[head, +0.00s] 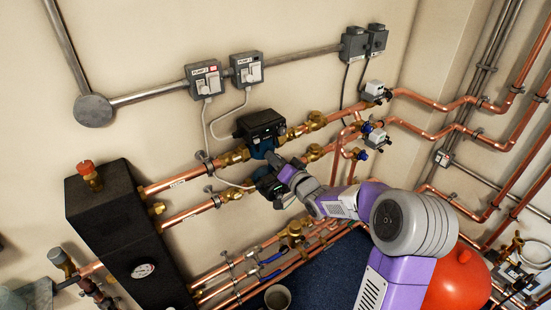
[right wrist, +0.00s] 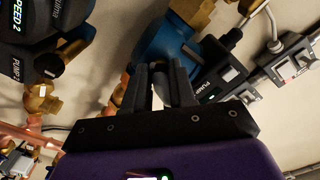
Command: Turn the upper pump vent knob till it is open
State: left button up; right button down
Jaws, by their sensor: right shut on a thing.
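The upper pump (head: 259,122) is a black box on a blue body, set in the upper copper pipe. Its blue body (right wrist: 160,45) shows behind the fingers in the right wrist view. My right gripper (head: 272,160) is at the lower side of this pump, with its fingers against it. In the right wrist view its two dark fingers (right wrist: 160,85) are close together, shut on a small part at the pump. I take this for the vent knob, but the fingers hide most of it, and its turn angle cannot be told. My left gripper is out of view.
A second pump (right wrist: 45,35), marked SPEED 2, sits close beside the gripper. Copper pipes (head: 185,215) and brass valves (head: 316,119) run close around. A black tank (head: 112,215) stands left; a red vessel (head: 458,280) is near my right arm. Switches (head: 204,79) hang above.

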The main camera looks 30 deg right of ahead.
jog(key=shift+m+p, duration=1.25)
jog(key=shift+m, duration=2.35)
jog(key=c, duration=0.9)
grip_release()
jog(key=s, duration=0.7)
jog(key=shift+s+d, duration=0.25)
jog(key=shift+s, duration=0.05)
